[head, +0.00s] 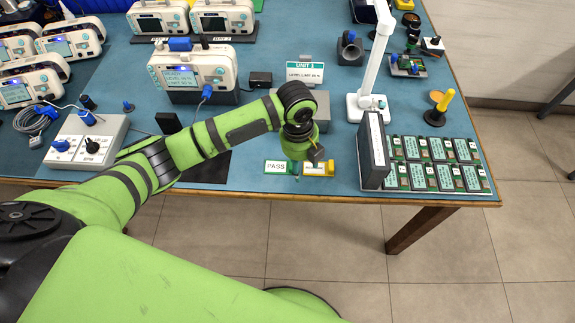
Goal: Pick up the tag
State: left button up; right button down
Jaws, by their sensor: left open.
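Two tags lie near the front edge of the blue table mat. The green one (277,167) reads "PASS". The yellow one (318,170) lies just to its right, with its upper part partly covered by my gripper. My left gripper (317,155) hangs at the end of the green arm, over or just behind the yellow tag. It is open; the fingers are small and partly hidden by the wrist, and I cannot tell whether they touch anything. My right gripper is not in view.
A black box with a white label (375,152) and a tray of small display boards (467,197) stand right of the tags. Behind are a white lamp (368,103), a "UNIT 3" sign (305,73) and a monitor (193,72). The table's front edge is close.

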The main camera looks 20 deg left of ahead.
aim_at(290, 163)
pick_arm(q)
jog(key=w+a+r+m, duration=0.1)
jog(key=w+a+r+m+y, duration=0.1)
jog(key=a, duration=0.1)
jog(key=shift+w+a+r+m, duration=0.15)
jog(key=shift+w+m, duration=0.15)
jog(key=shift+w, duration=0.05)
jog(key=f, duration=0.2)
jog(key=f+p, duration=0.1)
jog(key=f, duration=0.1)
jog(key=f+p, duration=0.1)
jog(key=f, duration=0.1)
jog(key=shift+s+a, duration=0.2)
jog(key=shift+s, duration=0.1)
jog(key=shift+f, duration=0.4)
jog(key=c, duration=1.1)
